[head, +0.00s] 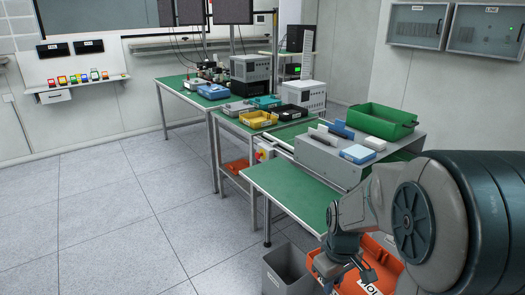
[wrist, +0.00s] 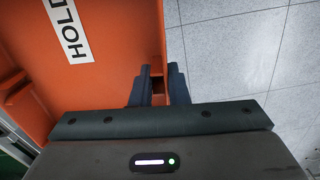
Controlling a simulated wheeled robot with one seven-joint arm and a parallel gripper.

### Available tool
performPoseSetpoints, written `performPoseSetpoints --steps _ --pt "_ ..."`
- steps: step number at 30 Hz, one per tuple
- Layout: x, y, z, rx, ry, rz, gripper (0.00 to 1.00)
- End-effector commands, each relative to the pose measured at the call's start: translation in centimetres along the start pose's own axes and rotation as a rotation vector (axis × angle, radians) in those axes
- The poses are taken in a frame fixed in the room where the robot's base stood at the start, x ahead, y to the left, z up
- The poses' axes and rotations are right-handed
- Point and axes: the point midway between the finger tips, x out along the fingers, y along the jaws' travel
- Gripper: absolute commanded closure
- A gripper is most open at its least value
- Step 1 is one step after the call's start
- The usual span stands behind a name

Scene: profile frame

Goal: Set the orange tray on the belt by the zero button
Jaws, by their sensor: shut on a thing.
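My gripper (head: 345,277) is low at the bottom right of the head view, shut on the wall of an orange tray (head: 388,270). In the wrist view the fingers (wrist: 158,88) close on the tray's edge, and the orange tray (wrist: 115,25) fills the left side with a white label reading "HOLD". My arm covers part of the tray in the head view. A green bench surface (head: 285,192) lies up and left of the tray. A small red and yellow control (head: 263,152) sits at its far left corner. I cannot make out a zero button.
A grey machine (head: 330,160) carries a green bin (head: 380,121) and small blue and white parts. A grey waste bin (head: 288,270) stands beside the held tray. A yellow tray (head: 258,119) sits farther back. Left floor is clear.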

Motion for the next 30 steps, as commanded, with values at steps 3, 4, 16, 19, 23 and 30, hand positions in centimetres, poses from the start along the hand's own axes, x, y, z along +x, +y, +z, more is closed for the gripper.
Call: performPoseSetpoints --steps 3,4,16,19,23,30 --pt "1.4 0.4 -1.3 0.056 -0.003 -0.001 1.00" --pt "1.8 0.5 -1.6 0.072 -0.002 0.000 1.00" --pt "10.1 2.2 -7.1 0.383 -0.003 0.000 1.00" --pt "11.6 2.3 -7.9 0.438 -0.001 0.000 1.00" --pt "12.8 2.4 -8.4 0.481 0.000 0.001 1.00" --pt "13.2 2.5 -8.7 0.497 0.002 0.002 1.00"
